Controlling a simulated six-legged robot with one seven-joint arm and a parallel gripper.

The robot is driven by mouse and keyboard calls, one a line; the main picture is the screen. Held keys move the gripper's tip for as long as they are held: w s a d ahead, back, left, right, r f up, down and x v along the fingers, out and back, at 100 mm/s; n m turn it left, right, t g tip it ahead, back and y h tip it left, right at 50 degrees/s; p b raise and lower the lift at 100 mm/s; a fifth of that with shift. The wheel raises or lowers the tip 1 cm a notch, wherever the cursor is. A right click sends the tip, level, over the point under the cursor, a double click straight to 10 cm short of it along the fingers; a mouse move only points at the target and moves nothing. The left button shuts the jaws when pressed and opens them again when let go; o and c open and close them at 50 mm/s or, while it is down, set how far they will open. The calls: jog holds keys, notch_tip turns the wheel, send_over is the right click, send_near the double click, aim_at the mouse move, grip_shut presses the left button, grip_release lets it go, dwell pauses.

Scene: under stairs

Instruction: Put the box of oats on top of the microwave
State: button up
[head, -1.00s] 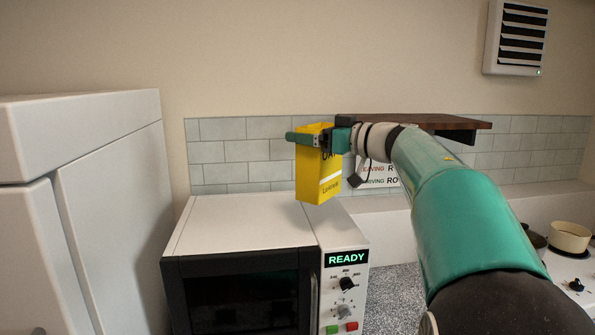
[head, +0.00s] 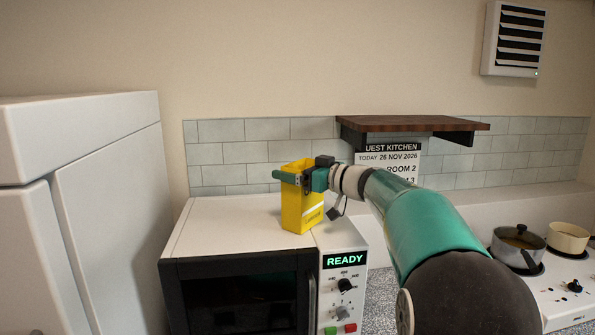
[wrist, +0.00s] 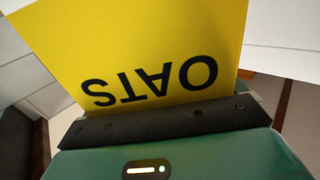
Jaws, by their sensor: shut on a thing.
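The yellow box of oats (head: 301,210) is upright at the right rear part of the microwave's top. Its lower end appears at the level of the top; I cannot tell whether it touches. My gripper (head: 300,178) is shut on the upper part of the box. In the wrist view the box (wrist: 150,40) fills the middle, with OATS printed upside down, against the dark jaw (wrist: 165,120). The white microwave (head: 215,226) has a dark door and a READY display.
A wooden shelf (head: 410,123) hangs on the wall behind my arm, above a printed notice (head: 400,160). A tall white cabinet (head: 110,200) stands left. A pot (head: 518,245) and a cream pan (head: 568,238) sit on the stove at right. The left of the microwave top is clear.

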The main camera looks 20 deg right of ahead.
jog(key=o, duration=1)
jog(key=shift+f, duration=0.1)
jog(key=v, duration=1.2)
